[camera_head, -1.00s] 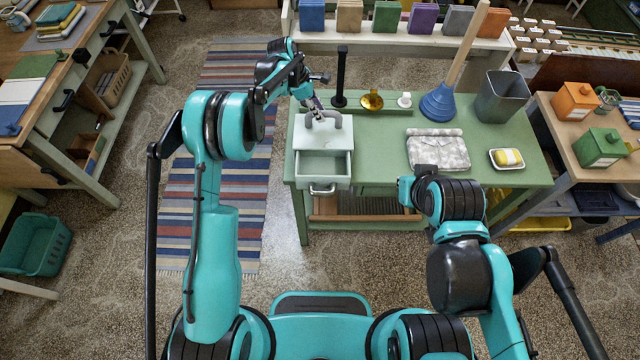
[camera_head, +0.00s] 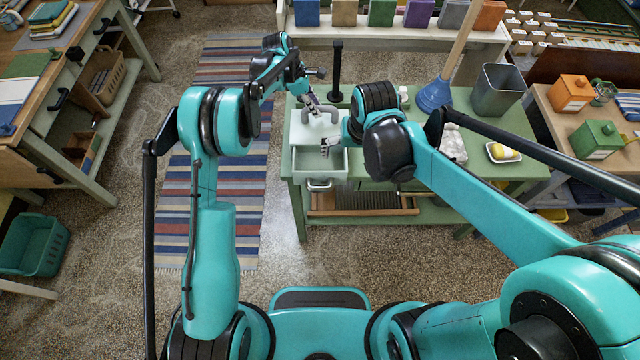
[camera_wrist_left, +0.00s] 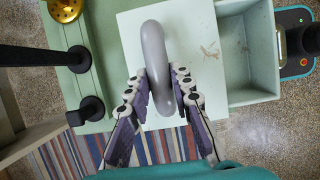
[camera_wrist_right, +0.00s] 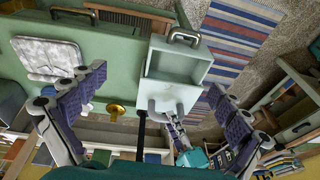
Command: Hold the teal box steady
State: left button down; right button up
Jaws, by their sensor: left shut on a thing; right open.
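The teal box, a pale mint box (camera_head: 302,134) with a grey loop handle on top, stands on the green table's left end with its drawer (camera_head: 318,162) pulled out. My left gripper (camera_head: 315,108) is shut on the grey handle (camera_wrist_left: 153,55); its fingers lie on both sides of it in the left wrist view. My right gripper (camera_head: 332,147) is open and empty above the box's drawer side. In the right wrist view its fingers (camera_wrist_right: 157,80) are spread wide, with the box (camera_wrist_right: 172,92) and its drawer between and beyond them.
The brass piece (camera_wrist_right: 116,107) stands behind the box. A striped rug (camera_head: 210,200) lies left.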

aim_at(320, 187)
jog(key=w+a+f+g, duration=0.3)
jog(key=a+f, duration=0.5)
jog(key=f, duration=0.2)
jog(key=shift+h, duration=0.3)
notch_tip(320, 187, down, 12)
jog(key=shift+s+d+r, duration=0.1)
jog(key=shift+r, duration=0.05)
jog(key=c, duration=1.7)
jog(key=w, duration=1)
jog(key=shift+w, duration=0.25)
pick_arm(q)
jog(key=shift+s, duration=0.15)
pick_arm(e)
jog(key=shift+w, duration=0.3)
